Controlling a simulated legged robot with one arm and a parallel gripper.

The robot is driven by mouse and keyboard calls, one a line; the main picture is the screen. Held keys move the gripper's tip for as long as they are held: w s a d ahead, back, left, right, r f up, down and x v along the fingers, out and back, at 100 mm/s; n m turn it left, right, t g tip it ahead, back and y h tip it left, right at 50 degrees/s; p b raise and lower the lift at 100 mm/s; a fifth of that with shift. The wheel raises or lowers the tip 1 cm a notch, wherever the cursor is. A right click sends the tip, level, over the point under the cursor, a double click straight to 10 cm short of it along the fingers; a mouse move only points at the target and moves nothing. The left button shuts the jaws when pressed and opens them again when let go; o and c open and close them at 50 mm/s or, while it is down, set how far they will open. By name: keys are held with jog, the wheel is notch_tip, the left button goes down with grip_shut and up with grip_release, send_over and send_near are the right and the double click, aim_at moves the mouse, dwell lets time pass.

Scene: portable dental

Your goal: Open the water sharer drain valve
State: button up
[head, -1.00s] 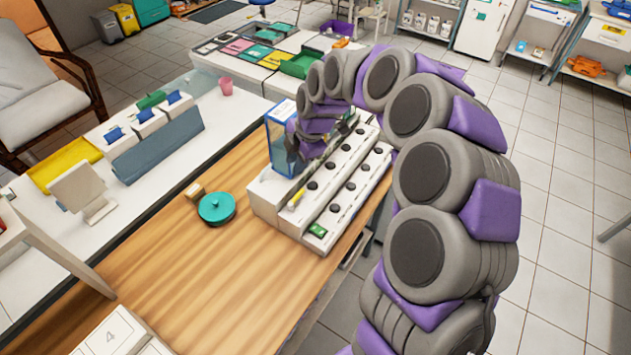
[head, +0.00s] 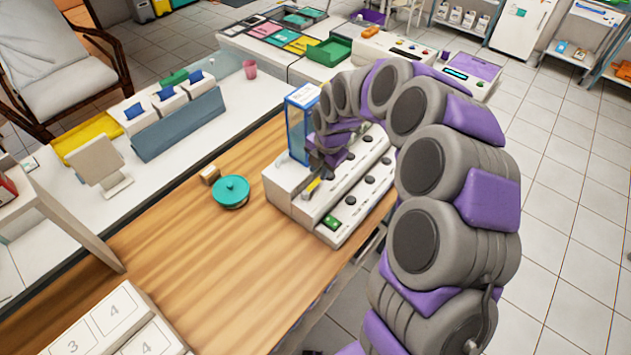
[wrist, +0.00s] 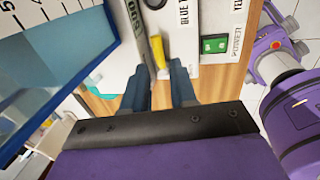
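A small yellow lever (head: 312,187), which looks like the drain valve handle, sits at the near left end of a white stepped unit (head: 285,183). It also shows in the wrist view (wrist: 157,49). A clear tank with a blue frame (head: 296,130) stands behind it; its blue edge and number scale fill the left of the wrist view (wrist: 75,60). My gripper (head: 318,172) is low over the unit, close to the lever. In the wrist view, the two fingers of my gripper (wrist: 160,72) are apart, with the lever just beyond and between their tips. Contact cannot be told.
A green switch (wrist: 214,44) marked POWER lies right of the lever. Black knobs line the unit's steps. A teal lidded pot (head: 230,192) and a small tan block (head: 209,174) stand left on the wooden counter (head: 200,270). The counter's front is clear.

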aim_at(314, 183)
jog(key=f, duration=0.3)
jog(key=a+f+b, duration=0.1)
jog(key=f, duration=0.1)
jog(key=shift+w+a+f, duration=0.1)
jog(key=shift+w, duration=0.2)
jog(key=shift+a+f, duration=0.3)
jog(key=shift+f, duration=0.05)
jog(key=shift+d, duration=0.3)
grip_shut()
